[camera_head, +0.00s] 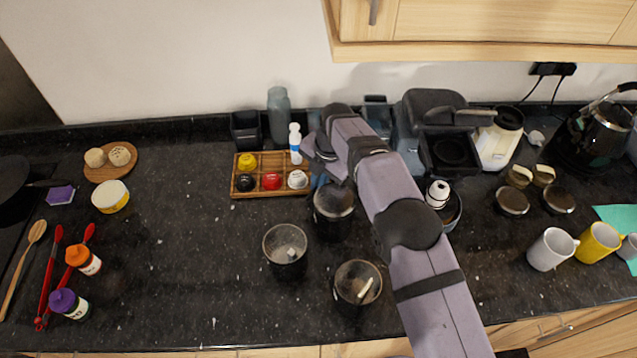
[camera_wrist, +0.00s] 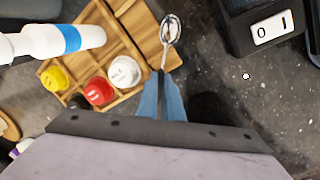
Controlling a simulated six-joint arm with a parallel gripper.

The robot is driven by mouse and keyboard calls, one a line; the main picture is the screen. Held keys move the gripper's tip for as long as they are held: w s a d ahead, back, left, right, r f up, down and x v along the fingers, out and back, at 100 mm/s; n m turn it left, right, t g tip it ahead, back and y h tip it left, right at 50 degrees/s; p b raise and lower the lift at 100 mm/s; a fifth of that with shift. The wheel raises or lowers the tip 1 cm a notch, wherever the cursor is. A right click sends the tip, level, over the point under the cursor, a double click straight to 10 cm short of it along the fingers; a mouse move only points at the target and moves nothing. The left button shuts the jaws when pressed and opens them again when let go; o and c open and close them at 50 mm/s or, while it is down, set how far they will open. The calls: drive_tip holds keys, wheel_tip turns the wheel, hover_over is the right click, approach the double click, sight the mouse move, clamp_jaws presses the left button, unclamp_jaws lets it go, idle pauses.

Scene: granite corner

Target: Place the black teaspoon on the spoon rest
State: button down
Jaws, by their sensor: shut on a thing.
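My gripper (camera_wrist: 162,88) is shut on the handle of a teaspoon (camera_wrist: 170,30). The teaspoon has a shiny bowl and a dark handle, and it points away from the fingers in the wrist view. Its bowl appears over the right edge of a flat wooden piece (camera_wrist: 150,40) beside the compartment tray. I cannot tell whether this piece is the spoon rest or whether the spoon touches it. In the head view my blue fingers (camera_head: 319,178) are at the tray's right end, and my arm hides the spoon.
The wooden tray (camera_head: 272,192) holds several coloured capsules and a white bottle (camera_head: 295,143) stands at its back. Dark cups (camera_head: 285,252) stand in front, and a coffee machine (camera_head: 446,150) stands to the right.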

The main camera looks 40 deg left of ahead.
drive_tip(key=shift+f, duration=0.25)
drive_tip(key=shift+s+d+f, duration=0.15)
drive_tip(key=shift+d+f, duration=0.05)
drive_tip(key=shift+f, duration=0.1)
drive_tip(key=c, duration=1.9)
unclamp_jaws()
drive_tip(key=shift+r+p, duration=0.3)
drive_tip(key=shift+r, duration=0.2)
drive_tip(key=shift+a+r+b, duration=0.1)
drive_tip(key=shift+r+b, duration=0.15)
drive_tip(key=shift+b, duration=0.1)
drive_tip(key=r, duration=0.2)
drive_tip(key=r+b, duration=0.1)
drive_tip(key=r, duration=0.2)
drive_tip(key=d+r+b, duration=0.1)
drive_tip(key=r, duration=0.1)
drive_tip(key=shift+w+d+r, duration=0.1)
drive_tip(key=shift+w+r, duration=0.1)
